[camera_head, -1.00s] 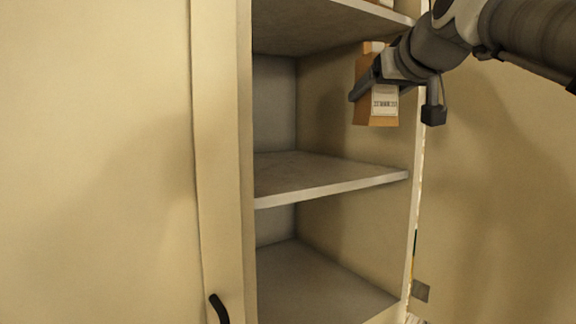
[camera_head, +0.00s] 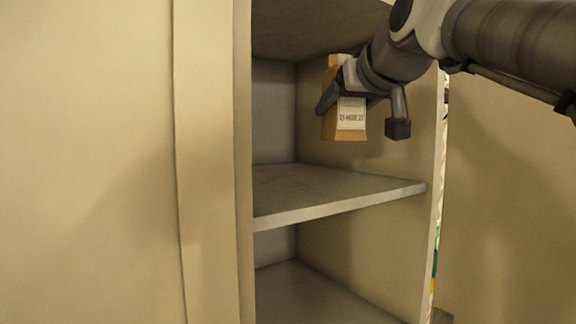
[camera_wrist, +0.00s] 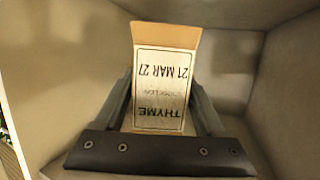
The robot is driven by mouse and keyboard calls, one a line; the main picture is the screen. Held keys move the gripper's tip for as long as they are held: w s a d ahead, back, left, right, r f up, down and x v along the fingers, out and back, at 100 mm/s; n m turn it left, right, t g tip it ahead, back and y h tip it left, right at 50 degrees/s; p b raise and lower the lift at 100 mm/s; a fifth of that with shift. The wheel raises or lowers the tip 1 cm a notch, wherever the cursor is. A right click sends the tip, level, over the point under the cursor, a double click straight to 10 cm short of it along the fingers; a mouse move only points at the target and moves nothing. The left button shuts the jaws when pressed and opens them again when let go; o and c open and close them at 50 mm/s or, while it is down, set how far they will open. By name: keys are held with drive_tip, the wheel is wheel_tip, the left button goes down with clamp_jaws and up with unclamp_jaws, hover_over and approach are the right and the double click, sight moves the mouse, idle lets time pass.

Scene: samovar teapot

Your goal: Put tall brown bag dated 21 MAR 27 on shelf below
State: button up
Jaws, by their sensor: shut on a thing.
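The tall brown bag (camera_head: 345,133) has a white label reading THYME and 21 MAR 27, upside down in the wrist view (camera_wrist: 163,85). My gripper (camera_head: 333,98) is shut on it, with a finger on each side of the bag in the wrist view (camera_wrist: 160,105). In the head view the bag is nearly upright, held in the air inside the cabinet's middle compartment. Its bottom is apart from the shelf (camera_head: 330,190) under it. Part of the bag is hidden behind my gripper.
An upper shelf (camera_head: 310,22) is close above my gripper. The middle shelf is bare, and a lower shelf (camera_head: 310,295) is empty where visible. The cabinet's right side wall (camera_head: 420,150) is close to my arm. A door panel (camera_head: 90,160) fills the left.

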drive_tip(key=a+f, duration=0.1)
drive_tip(key=a, duration=0.1)
drive_tip(key=a+f, duration=0.1)
drive_tip(key=a, duration=0.1)
drive_tip(key=a+f+b, duration=0.1)
drive_tip(key=a+f, duration=0.1)
drive_tip(key=shift+w+a, duration=0.3)
drive_tip(key=shift+f+b, duration=0.75)
drive_tip(key=shift+f, duration=1.25)
drive_tip(key=shift+f, duration=0.15)
drive_tip(key=o, duration=1.5)
